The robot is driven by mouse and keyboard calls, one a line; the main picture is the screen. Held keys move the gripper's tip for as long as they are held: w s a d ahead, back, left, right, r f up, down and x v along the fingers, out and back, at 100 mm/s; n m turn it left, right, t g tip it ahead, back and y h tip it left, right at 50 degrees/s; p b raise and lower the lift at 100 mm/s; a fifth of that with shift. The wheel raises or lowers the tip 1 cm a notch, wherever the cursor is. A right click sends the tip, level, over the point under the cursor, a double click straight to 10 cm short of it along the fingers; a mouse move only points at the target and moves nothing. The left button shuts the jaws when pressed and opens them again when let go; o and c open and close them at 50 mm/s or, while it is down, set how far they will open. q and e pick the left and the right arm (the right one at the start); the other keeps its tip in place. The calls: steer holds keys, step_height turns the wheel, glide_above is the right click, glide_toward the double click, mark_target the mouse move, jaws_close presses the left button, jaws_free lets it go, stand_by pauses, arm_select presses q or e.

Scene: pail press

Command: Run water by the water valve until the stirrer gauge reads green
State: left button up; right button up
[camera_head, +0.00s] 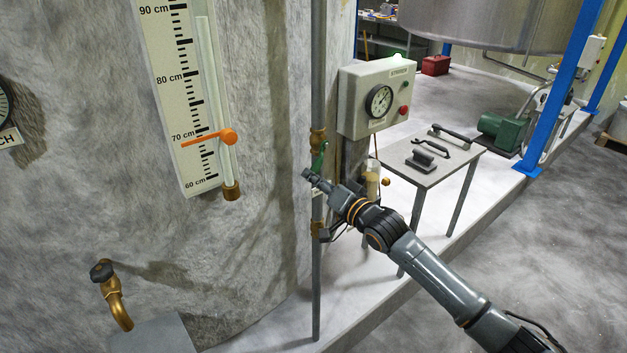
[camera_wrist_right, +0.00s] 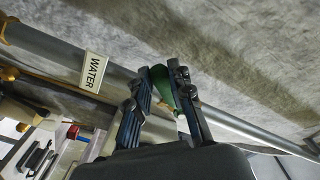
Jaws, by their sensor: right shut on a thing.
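The water valve is on a vertical grey pipe in the head view, with brass fittings and a green lever handle (camera_head: 318,160). In the right wrist view the green handle (camera_wrist_right: 163,88) lies between the fingers, and a white WATER label (camera_wrist_right: 92,72) is on the pipe beside it. My right gripper (camera_head: 309,175) is at the valve, shut on the handle; it also shows in the wrist view (camera_wrist_right: 158,76). The stirrer gauge (camera_head: 379,101) is a round dial on a pale grey box marked STIRRER; its needle is too small to read. My left gripper is not in view.
A level scale (camera_head: 184,100) with an orange pointer (camera_head: 210,137) near 70 cm is on the tank wall, left of the pipe. A brass tap (camera_head: 111,293) is lower left. A small table (camera_head: 425,178) with handled tools stands right of the pipe, near my right arm.

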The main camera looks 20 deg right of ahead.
steer(key=shift+d+f, duration=0.1)
steer(key=shift+w+d+f+b, duration=0.25)
steer(key=shift+d+f+b, duration=0.2)
steer(key=shift+d+b, duration=0.2)
steer(key=shift+w+d, duration=0.1)
steer(key=shift+d, duration=0.15)
